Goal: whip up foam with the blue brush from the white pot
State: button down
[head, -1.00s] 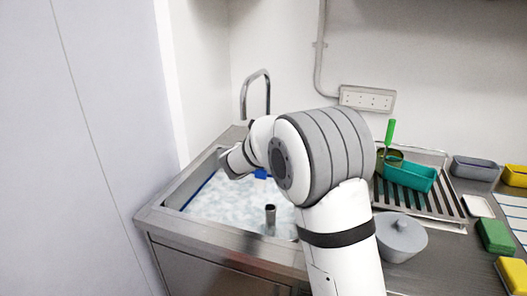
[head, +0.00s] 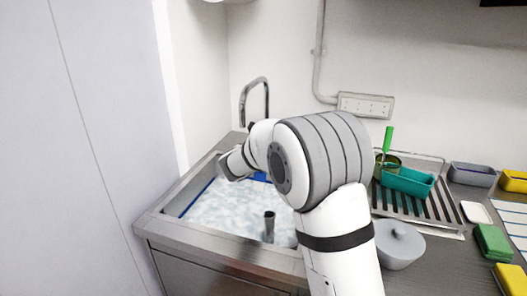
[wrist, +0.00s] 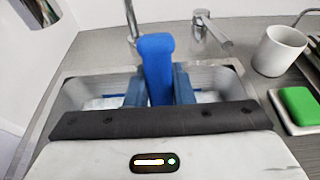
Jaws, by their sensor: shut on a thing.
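In the wrist view the blue brush (wrist: 156,66) stands up between the two blue fingers of my gripper (wrist: 160,88), which is shut on its handle. Its bristle end is hidden from view. In the head view my wrist is over the sink (head: 165,224), which is filled with white, bluish foam (head: 225,212). My arm hides most of the gripper there, and a small blue patch shows beside the wrist; I cannot tell whether it is brush or finger. A white pot (wrist: 280,50) stands on the counter at the right in the wrist view, apart from my gripper.
A grey standpipe (head: 269,228) rises from the foam near the front. A tall curved tap (head: 266,95) stands behind the sink.

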jog(key=shift+r, duration=0.1)
notch_tip(320, 180, up, 5)
jog(key=p, duration=0.3)
jog(key=shift+p, duration=0.35)
jog(key=shift+f, duration=0.2)
